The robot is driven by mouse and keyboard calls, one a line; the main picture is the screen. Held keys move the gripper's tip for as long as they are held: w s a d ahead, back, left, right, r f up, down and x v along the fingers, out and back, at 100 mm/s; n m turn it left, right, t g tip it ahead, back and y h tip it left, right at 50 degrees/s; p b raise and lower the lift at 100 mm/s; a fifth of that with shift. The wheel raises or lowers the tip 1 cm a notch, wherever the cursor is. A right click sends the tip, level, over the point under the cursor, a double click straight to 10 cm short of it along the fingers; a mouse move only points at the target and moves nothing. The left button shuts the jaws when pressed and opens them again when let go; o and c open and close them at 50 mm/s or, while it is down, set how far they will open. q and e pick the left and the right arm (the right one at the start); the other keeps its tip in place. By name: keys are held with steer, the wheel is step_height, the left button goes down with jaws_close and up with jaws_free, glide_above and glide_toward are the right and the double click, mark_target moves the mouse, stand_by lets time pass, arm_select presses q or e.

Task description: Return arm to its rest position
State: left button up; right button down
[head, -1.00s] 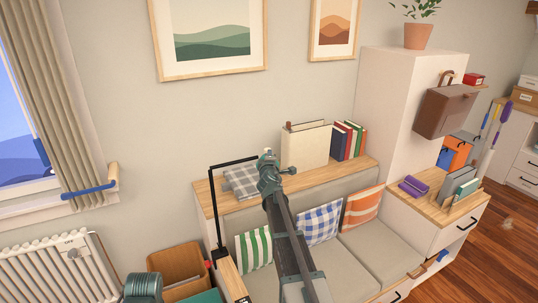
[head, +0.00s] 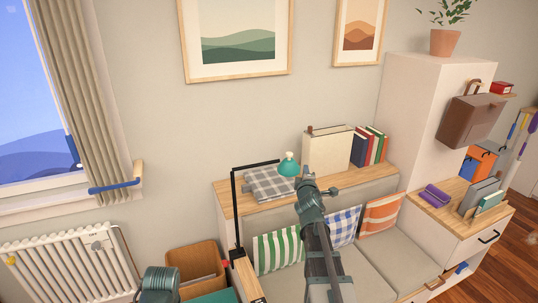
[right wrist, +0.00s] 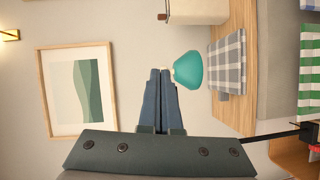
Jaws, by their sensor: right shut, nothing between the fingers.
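My right gripper (head: 306,178) is raised in front of the bench in the head view, with its arm running down to the bottom edge. In the right wrist view its two fingers (right wrist: 160,86) are together with nothing between them. A teal lamp shade (head: 289,164) on a black arm shows just above the gripper in the head view. The shade also shows beside the fingertips in the right wrist view (right wrist: 188,70); I cannot tell whether they touch. My left gripper is not clearly in view.
A wooden shelf (head: 228,197) behind the bench carries a folded grey checked cloth (head: 270,184), a cream file box (head: 327,151) and books. Striped and checked cushions lie on the seat. A white cabinet (head: 405,110) stands at right, a radiator (head: 70,262) at left.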

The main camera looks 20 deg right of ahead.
steer(key=s+a+f+m+g+y, duration=0.1)
steer(key=s+a+f+m+g, duration=0.15)
steer(key=a+f, duration=0.4)
steer(key=s+a+f+m+g+y, duration=0.2)
steer(key=s+a+f+g, duration=0.15)
steer(key=a, duration=0.65)
steer(key=s+a+f+m+g+y, duration=0.15)
steer(key=s+a+f, duration=0.3)
steer(key=a, duration=0.45)
steer(key=s+a+f+g+y, duration=0.1)
steer(key=s+a+g, duration=0.3)
steer(key=s+a, duration=0.4)
steer(key=s+a+f+m+g+y, duration=0.1)
steer(key=s+a+f+g, duration=0.2)
steer(key=s+a, duration=0.4)
steer(key=s+f, duration=0.1)
steer(key=s, duration=0.2)
steer(key=shift+s+a+f+g, duration=0.25)
steer(key=shift+s+a+g, duration=0.05)
steer(key=shift+a+g, duration=0.1)
steer(key=shift+d+m, duration=0.1)
steer(key=shift+m, duration=0.2)
